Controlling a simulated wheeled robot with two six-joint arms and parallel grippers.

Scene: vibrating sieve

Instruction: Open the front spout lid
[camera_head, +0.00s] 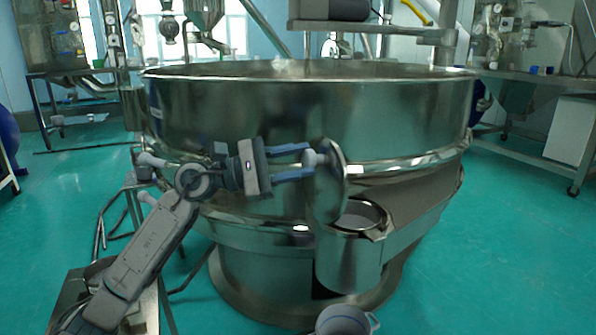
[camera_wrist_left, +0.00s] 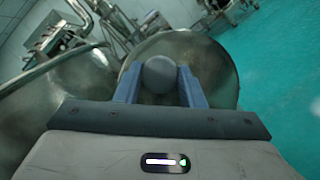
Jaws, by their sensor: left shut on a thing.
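The round metal spout lid (camera_head: 329,185) stands nearly upright, its face turned left, at the left side of the spout (camera_head: 352,240). The spout's round mouth (camera_head: 361,215) shows uncovered. My left gripper (camera_head: 308,160) reaches in from the left, its blue fingers shut on the lid's ball knob (camera_head: 311,159). In the left wrist view the grey knob (camera_wrist_left: 158,75) sits between both fingers, with the lid disc (camera_wrist_left: 213,67) behind it. My right gripper is not in view.
The large steel sieve drum (camera_head: 300,115) stands directly behind the gripper and lid. A grey rounded object (camera_head: 343,321) shows at the bottom edge, partly cut off. Steel benches with equipment stand at the far left and right (camera_head: 540,80). Green floor is clear at the right.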

